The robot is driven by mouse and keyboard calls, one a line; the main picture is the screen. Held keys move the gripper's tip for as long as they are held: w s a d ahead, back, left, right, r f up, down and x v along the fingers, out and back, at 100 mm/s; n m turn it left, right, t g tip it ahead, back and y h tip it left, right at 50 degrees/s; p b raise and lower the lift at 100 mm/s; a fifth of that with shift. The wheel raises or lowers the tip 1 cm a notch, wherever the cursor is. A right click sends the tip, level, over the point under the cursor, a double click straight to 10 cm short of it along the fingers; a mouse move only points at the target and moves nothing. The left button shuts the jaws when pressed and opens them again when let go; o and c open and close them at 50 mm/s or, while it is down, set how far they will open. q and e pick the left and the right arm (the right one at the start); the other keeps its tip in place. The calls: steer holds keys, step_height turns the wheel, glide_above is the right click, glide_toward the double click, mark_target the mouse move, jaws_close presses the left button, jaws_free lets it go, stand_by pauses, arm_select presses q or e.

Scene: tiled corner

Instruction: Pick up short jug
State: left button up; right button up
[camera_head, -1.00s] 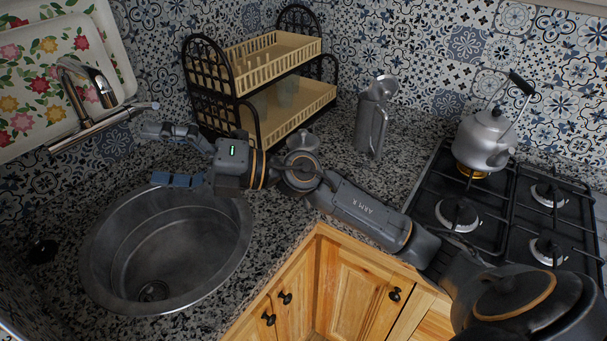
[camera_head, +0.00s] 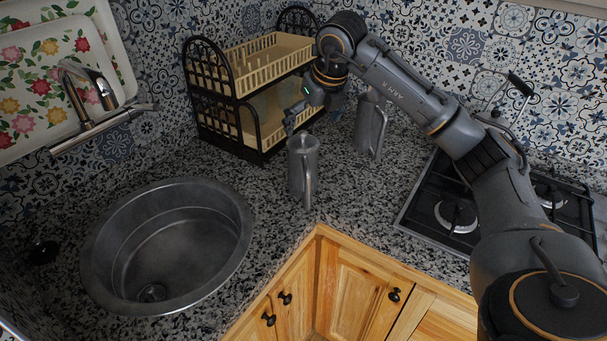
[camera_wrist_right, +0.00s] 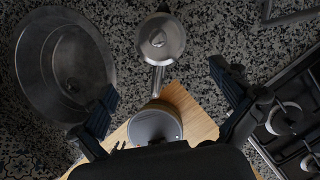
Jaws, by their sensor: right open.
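The short jug (camera_head: 296,170) is grey metal and stands upright on the granite counter, its handle toward the front edge. My right gripper (camera_head: 310,115) is above and behind it in the head view, pointing down, open and empty. In the right wrist view the jug (camera_wrist_right: 161,38) shows from above, lid up and handle toward the gripper. There the open fingers (camera_wrist_right: 163,82) are spread to either side of the handle's line, apart from the jug. A taller metal jug (camera_head: 368,128) stands behind right, partly hidden by my arm. My left gripper is not in view.
A two-tier dish rack (camera_head: 262,140) stands behind, close to my right gripper.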

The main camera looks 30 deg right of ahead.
mark_target(308, 146)
steer(key=x, duration=0.5)
steer(key=shift+w+f+p, duration=0.1)
steer(key=shift+f+p, duration=0.15)
steer(key=shift+p, duration=0.15)
steer(key=shift+w+f+p, duration=0.1)
steer(key=shift+f+p, duration=0.3)
steer(key=shift+f, duration=0.1)
steer(key=x, duration=0.1)
steer(key=p+x, duration=0.1)
steer(key=x, duration=0.1)
steer(key=shift+d+f, duration=0.25)
steer(key=shift+f, duration=0.1)
steer(key=shift+w+f, duration=0.15)
steer(key=shift+f, duration=0.25)
steer(key=shift+r, duration=0.1)
steer(key=c, duration=1.9)
